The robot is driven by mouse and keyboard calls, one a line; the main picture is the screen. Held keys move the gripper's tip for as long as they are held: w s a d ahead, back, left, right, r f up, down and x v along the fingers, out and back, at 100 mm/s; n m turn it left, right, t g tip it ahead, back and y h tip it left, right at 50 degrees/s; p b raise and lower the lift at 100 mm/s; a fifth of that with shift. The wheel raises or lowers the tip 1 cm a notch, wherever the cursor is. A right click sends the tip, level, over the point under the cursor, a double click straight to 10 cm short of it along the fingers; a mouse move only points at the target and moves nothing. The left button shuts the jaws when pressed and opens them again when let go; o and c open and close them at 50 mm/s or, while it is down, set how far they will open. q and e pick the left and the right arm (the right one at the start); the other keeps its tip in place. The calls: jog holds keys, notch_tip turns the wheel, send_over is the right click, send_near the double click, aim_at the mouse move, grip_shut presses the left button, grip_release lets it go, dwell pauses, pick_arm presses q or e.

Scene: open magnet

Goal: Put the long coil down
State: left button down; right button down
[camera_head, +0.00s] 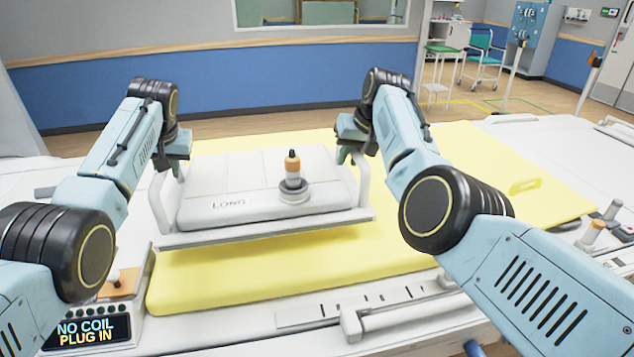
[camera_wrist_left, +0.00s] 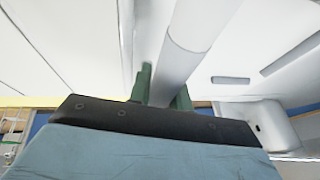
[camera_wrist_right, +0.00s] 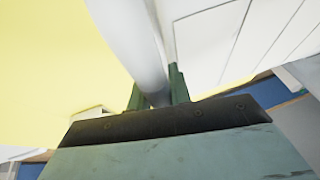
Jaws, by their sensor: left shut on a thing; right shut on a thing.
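The long coil (camera_head: 245,205) is a white slab marked LONG, with a rail frame around it and an orange-and-black plug (camera_head: 292,168) standing upright on its top. It is over the yellow mat (camera_head: 230,268); I cannot tell for sure whether its underside touches the mat. My left gripper (camera_head: 178,172) is shut on the coil's left side rail, which shows between the fingers in the left wrist view (camera_wrist_left: 178,60). My right gripper (camera_head: 350,155) is shut on the right side rail, seen in the right wrist view (camera_wrist_right: 140,50). The coil looks about level.
A display (camera_head: 88,333) reading NO COIL PLUG IN is at the lower left, beside an orange pad (camera_head: 122,284) with a small knob. White rails and knobs (camera_head: 592,232) line the right edge.

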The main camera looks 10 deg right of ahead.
aim_at(173, 192)
pick_arm(q)
jog(key=shift+r, duration=0.45)
pick_arm(e)
jog(key=shift+w+r, duration=0.1)
jog(key=shift+r, duration=0.3)
